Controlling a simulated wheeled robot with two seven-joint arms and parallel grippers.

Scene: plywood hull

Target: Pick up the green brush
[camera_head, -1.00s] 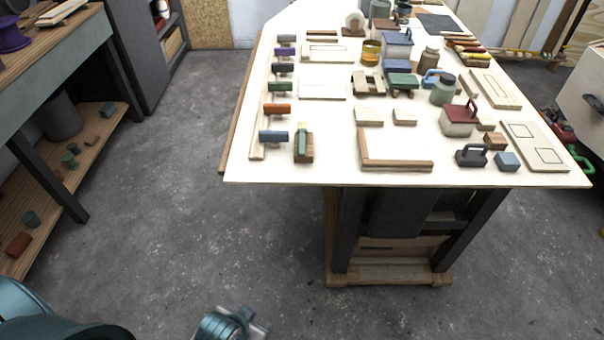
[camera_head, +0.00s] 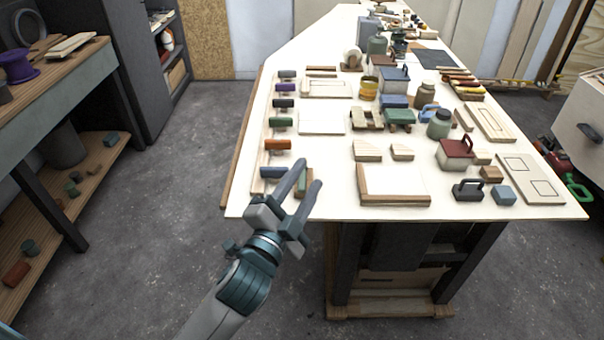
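A green-handled piece (camera_head: 281,122), which looks like the green brush, lies in a row of coloured handles on a wooden rack at the table's left edge. I cannot make out bristles. Another small green-and-wood piece (camera_head: 302,183) stands at the near left corner, mostly hidden behind my fingers, so I cannot tell which is the brush. My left gripper (camera_head: 309,172) is open and empty. Its two fingers point up and away over the table's near left corner, close to the blue handle (camera_head: 272,172) and nearer than the green handle. My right gripper is not in view.
The white table (camera_head: 330,205) is crowded. Near the front are an L-shaped wooden piece (camera_head: 395,199), a dark handled block (camera_head: 468,191) and a red-lidded box (camera_head: 456,154). An orange handle (camera_head: 277,145) lies between the blue and green ones. A shelved workbench (camera_head: 60,75) stands at the left.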

